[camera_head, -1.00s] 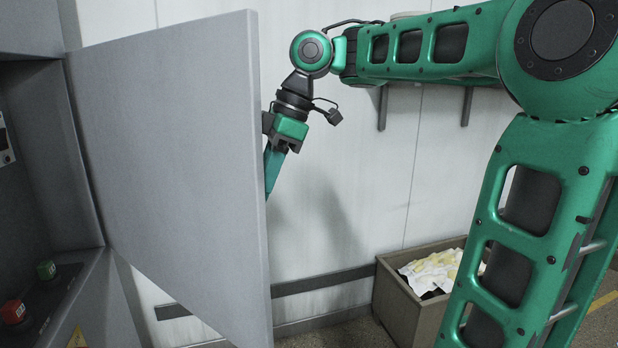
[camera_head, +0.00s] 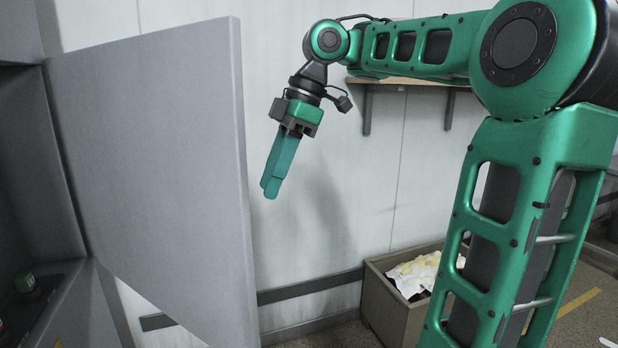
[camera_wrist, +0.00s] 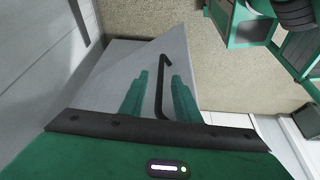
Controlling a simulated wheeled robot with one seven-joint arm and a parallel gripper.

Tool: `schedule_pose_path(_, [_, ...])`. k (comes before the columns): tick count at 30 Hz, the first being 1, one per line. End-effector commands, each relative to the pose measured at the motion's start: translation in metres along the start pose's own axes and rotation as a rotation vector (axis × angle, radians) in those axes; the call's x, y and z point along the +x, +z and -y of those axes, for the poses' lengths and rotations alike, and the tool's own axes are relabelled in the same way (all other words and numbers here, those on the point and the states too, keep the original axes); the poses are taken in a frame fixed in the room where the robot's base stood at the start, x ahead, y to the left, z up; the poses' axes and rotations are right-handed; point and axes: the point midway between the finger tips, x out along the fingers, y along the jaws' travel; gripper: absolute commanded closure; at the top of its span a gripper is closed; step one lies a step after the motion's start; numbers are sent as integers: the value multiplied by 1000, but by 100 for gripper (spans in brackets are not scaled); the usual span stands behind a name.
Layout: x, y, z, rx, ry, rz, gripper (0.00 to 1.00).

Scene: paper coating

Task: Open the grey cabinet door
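The grey cabinet door (camera_head: 150,170) stands swung wide open at the left of the head view, its free edge towards the middle. It also shows in the wrist view as a grey panel (camera_wrist: 112,75) with a black bar handle (camera_wrist: 159,82). My gripper (camera_head: 270,188) is to the right of the door's edge, on its outer side, fingers pointing down. In the wrist view my gripper's fingers (camera_wrist: 160,92) are spread apart, with the handle seen in the gap between them. The fingers appear clear of the door. The handle is hidden in the head view.
A bin (camera_head: 385,305) with crumpled paper stands on the floor by the white wall (camera_head: 330,190). A wooden shelf (camera_head: 410,83) is behind my arm.

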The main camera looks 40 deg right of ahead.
Motion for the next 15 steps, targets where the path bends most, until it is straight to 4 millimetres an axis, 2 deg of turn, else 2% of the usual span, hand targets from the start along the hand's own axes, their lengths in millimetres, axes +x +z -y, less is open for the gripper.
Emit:
schedule_pose_path(10, [-13,31,-1,0,1,-2,71])
schedule_pose_path(15, [-22,54,0,-2,1,-2,71])
